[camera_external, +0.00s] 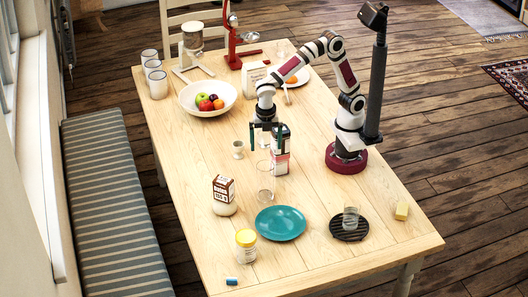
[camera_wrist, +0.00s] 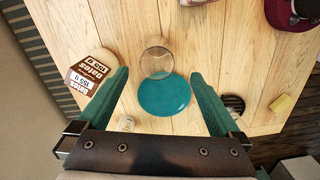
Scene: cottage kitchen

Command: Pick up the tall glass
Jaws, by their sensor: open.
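The tall glass (camera_external: 265,182) is clear and stands upright on the wooden table, just behind the teal plate (camera_external: 280,223). In the wrist view the glass (camera_wrist: 157,62) is seen from above, its round rim beyond and between my fingers, with the plate (camera_wrist: 165,96) below it in the picture. My gripper (camera_external: 266,143) is open and empty, pointing down above and slightly behind the glass. In the wrist view the green fingers of my gripper (camera_wrist: 159,76) are spread wide on both sides. I see no contact with the glass.
A carton (camera_external: 281,160) stands close behind the glass. A yellow-lidded jar (camera_external: 246,250) is near the front.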

